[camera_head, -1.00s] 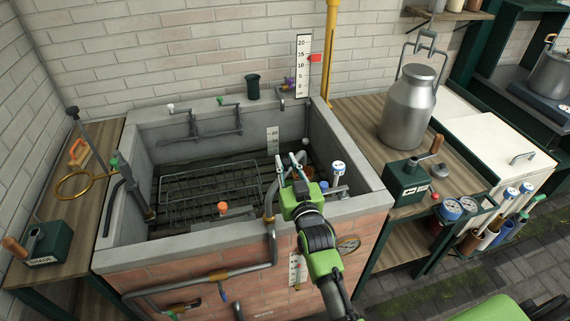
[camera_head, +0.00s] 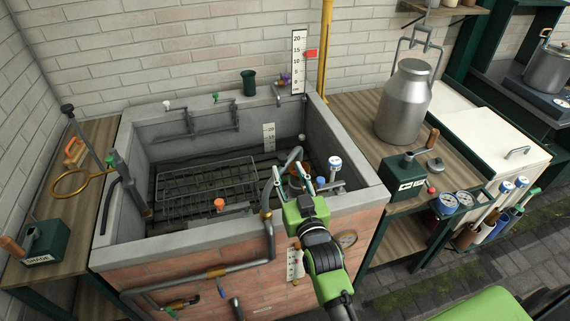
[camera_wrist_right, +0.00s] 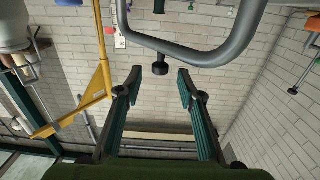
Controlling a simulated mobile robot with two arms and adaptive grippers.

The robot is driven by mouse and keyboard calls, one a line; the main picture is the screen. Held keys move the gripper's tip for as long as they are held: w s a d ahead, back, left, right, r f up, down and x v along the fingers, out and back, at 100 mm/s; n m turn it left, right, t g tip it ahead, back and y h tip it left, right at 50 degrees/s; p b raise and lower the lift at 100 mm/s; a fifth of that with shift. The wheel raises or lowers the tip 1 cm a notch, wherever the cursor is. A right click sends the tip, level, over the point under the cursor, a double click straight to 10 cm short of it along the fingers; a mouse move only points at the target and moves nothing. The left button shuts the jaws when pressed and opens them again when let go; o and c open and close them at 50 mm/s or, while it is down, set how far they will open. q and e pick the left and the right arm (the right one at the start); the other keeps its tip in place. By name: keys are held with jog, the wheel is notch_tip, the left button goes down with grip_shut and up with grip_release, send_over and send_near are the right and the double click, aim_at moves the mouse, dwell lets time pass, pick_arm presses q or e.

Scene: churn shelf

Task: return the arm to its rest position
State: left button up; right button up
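My right arm comes in from the bottom in the head view. Its green gripper (camera_head: 293,180) is over the front right rim of the brick and concrete basin (camera_head: 170,243), near the bent grey pipe there. The two fingers stand apart with nothing visible between them. In the right wrist view the gripper (camera_wrist_right: 158,80) is open, with a clear gap between the fingertips. A thick grey pipe loop (camera_wrist_right: 195,55) is close in front of the fingers; I cannot tell whether they touch it. My left gripper is not in view.
A metal can (camera_head: 404,103) and a green box (camera_head: 404,177) stand on the right wooden bench. A yellow pipe (camera_head: 326,50) rises behind the basin. A wire rack (camera_head: 207,185) lies inside the basin.

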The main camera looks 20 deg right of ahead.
jog(key=shift+s+a, duration=0.1)
jog(key=shift+s, duration=0.8)
jog(key=shift+f, duration=0.1)
